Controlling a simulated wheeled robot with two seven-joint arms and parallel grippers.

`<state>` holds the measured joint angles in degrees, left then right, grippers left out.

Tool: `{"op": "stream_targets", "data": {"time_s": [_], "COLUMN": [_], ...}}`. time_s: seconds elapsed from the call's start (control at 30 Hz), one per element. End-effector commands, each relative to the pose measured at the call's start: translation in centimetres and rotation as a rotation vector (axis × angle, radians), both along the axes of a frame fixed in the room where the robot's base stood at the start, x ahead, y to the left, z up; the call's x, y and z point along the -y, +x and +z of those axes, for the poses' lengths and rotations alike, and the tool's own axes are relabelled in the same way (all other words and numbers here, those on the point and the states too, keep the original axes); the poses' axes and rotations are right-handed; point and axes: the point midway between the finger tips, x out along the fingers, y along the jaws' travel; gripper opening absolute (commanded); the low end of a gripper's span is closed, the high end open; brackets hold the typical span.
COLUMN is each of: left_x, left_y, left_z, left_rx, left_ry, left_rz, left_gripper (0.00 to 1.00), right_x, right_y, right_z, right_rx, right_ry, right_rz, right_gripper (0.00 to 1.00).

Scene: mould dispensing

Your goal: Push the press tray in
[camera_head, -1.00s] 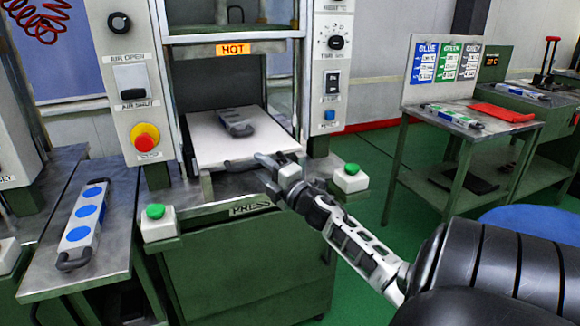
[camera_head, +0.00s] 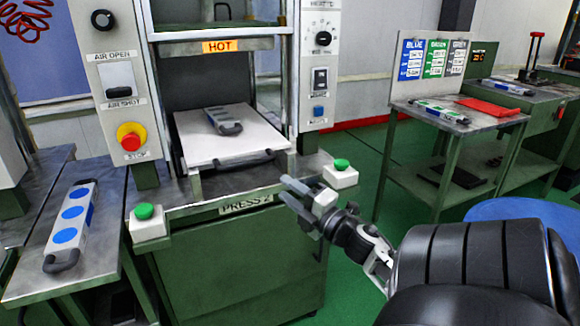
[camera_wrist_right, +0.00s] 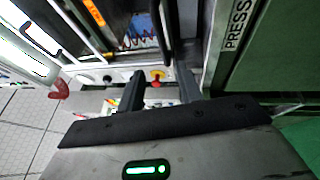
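The press tray (camera_head: 190,148) is a flat white plate with a dark handle (camera_head: 240,161) along its front edge. It sticks out of the front of the press, under the HOT plate. A dark grey mould (camera_head: 224,119) lies on it. My right gripper (camera_head: 287,190) is in front of the press, below and to the right of the tray handle, apart from it. In the right wrist view its two dark fingers (camera_wrist_right: 160,88) stand apart with nothing held between them. My left gripper is not in view.
Two white boxes with green buttons, left (camera_head: 148,222) and right (camera_head: 340,174), stand on the press front. A side table at left holds a mould with blue discs (camera_head: 72,222). A green table (camera_head: 480,122) stands at right. Green floor is clear between.

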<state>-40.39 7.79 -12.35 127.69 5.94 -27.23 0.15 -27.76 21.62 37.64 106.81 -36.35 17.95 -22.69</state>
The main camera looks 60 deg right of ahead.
Motion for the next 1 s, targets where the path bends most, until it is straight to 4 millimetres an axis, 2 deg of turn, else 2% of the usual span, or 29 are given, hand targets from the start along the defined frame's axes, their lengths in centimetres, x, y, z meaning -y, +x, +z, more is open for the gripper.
{"op": "stream_targets", "data": {"time_s": [0.1, 0.17, 0.27, 0.37, 0.47, 0.77, 1.0], "left_x": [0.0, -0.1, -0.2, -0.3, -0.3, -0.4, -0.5], "left_y": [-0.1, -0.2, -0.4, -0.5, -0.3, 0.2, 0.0], "left_z": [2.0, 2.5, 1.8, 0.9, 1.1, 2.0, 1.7], "left_rx": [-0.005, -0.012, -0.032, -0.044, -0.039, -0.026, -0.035], "left_ry": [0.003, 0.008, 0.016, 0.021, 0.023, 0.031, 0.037], "left_rz": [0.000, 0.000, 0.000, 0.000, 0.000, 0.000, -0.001], "left_gripper": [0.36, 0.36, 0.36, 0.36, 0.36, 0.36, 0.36], "right_x": [0.1, 0.0, -0.3, -0.3, 0.0, 1.0, 1.7], "right_y": [-0.7, -1.2, -1.6, -0.9, 0.4, 6.7, 11.2], "right_z": [0.6, 0.5, -0.2, -0.4, -0.1, 1.1, 1.8], "right_rx": [0.003, 0.000, -0.004, -0.006, -0.005, -0.004, -0.004], "right_ry": [0.006, 0.008, 0.008, 0.004, 0.003, 0.002, 0.004], "right_rz": [-0.009, -0.008, -0.003, 0.001, 0.002, 0.001, -0.001], "right_gripper": [0.36, 0.36, 0.36, 0.36, 0.36, 0.36, 0.36]}}
